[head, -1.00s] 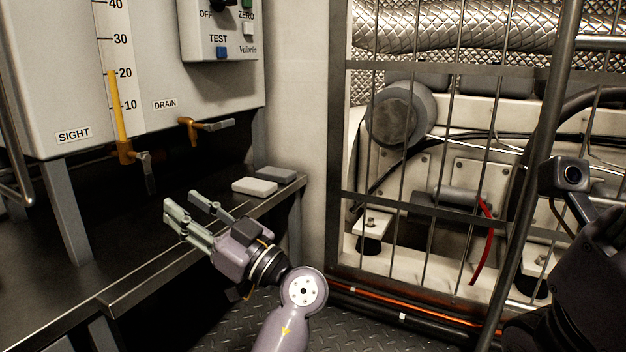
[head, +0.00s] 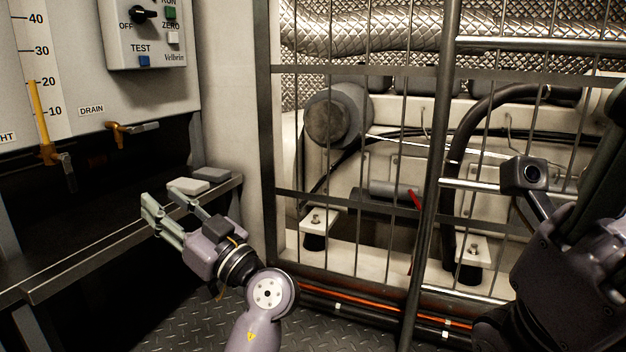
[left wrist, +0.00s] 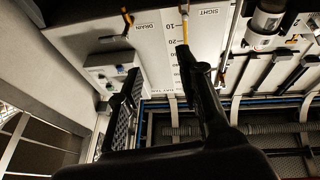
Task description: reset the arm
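My left gripper (head: 163,196) reaches in from the bottom centre of the head view, its pale fingers apart and nothing between them. It is in front of the dark bench's right end, near two small blocks. In the left wrist view the two dark fingers (left wrist: 158,66) are spread, with the gauge panel beyond them. A dark part of my right arm (head: 575,270) fills the lower right of the head view; its fingers do not show.
Light and dark grey blocks (head: 188,186) (head: 212,174) lie on the bench (head: 100,255). A control box (head: 146,35) and an orange drain valve (head: 120,130) are on the left. A barred metal cage (head: 350,195) stands ahead. Treadplate floor (head: 190,325) is clear below.

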